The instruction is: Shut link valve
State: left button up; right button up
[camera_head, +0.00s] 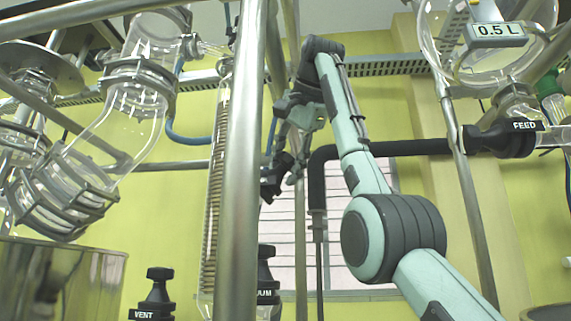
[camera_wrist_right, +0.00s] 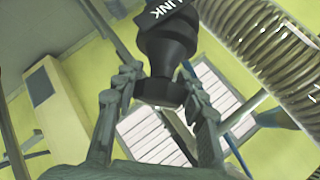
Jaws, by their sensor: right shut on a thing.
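The link valve (camera_wrist_right: 168,45) is black with a white LINK label and shows at the top of the right wrist view. A dark part of the valve (camera_head: 270,185) shows at the fingers, partly hidden by the post. Its label cannot be read there. My left gripper is not in view.
A thick steel post (camera_head: 241,200) stands in front, with a ribbed glass coil (camera_head: 213,190) beside it. The VENT valve (camera_head: 153,292) and another black valve (camera_head: 266,280) stand below. A black pipe (camera_head: 385,149) runs right to the FEED valve (camera_head: 510,135). Glassware (camera_head: 130,110) fills the left.

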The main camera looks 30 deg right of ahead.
dwell(0.6)
jog(key=o, duration=1.2)
jog(key=shift+v, duration=3.8)
